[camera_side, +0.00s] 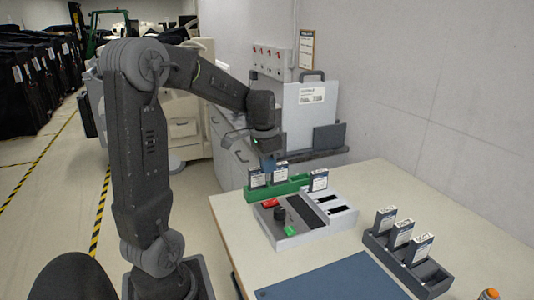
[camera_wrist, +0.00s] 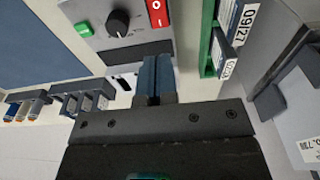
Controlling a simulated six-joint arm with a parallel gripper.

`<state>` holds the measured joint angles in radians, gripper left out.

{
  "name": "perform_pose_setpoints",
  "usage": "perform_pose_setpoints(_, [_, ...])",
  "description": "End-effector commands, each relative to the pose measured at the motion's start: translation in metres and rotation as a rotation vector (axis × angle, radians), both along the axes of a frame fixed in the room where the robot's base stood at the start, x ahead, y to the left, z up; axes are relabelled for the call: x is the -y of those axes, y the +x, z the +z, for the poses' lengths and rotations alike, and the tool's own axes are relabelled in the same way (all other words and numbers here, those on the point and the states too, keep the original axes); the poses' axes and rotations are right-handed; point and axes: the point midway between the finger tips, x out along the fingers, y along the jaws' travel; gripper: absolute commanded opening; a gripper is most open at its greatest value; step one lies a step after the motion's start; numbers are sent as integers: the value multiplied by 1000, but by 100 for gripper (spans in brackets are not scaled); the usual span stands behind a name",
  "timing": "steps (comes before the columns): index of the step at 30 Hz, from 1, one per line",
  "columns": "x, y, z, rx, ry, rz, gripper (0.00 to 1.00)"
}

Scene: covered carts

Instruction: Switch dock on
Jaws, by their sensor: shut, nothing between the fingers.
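The dock (camera_side: 290,240) is a light grey box on the table with a black knob (camera_side: 280,213), a green button (camera_side: 291,231) and a red switch (camera_side: 270,203). Dark slots are on its right side. In the wrist view the red switch (camera_wrist: 156,13) shows white O and I marks; which side is pressed in I cannot tell. The knob (camera_wrist: 118,22) and green button (camera_wrist: 84,29) show beside it. My gripper (camera_side: 268,163) is above the table behind the dock, near the green rack, apart from the switch. Its blue fingers (camera_wrist: 155,75) are shut and empty.
A green rack (camera_side: 272,193) with labelled modules stands just behind the dock. A dark rack (camera_side: 420,275) with three modules stands at the right. A blue mat (camera_side: 335,283) lies in front. A grey cabinet and wall are behind the table.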

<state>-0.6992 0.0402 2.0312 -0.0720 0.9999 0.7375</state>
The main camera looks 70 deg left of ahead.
Motion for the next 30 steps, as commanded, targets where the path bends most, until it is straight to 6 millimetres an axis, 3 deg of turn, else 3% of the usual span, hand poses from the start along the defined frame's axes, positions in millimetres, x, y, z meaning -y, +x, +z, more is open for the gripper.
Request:
perform_pose_setpoints(3, [0, -2, 21, 3, 2, 1, 0])
perform_pose_setpoints(9, [0, -3, 37, 1, 0, 0, 0])
perform_pose_setpoints(30, [2, 3, 40, 27, 0, 2, 0])
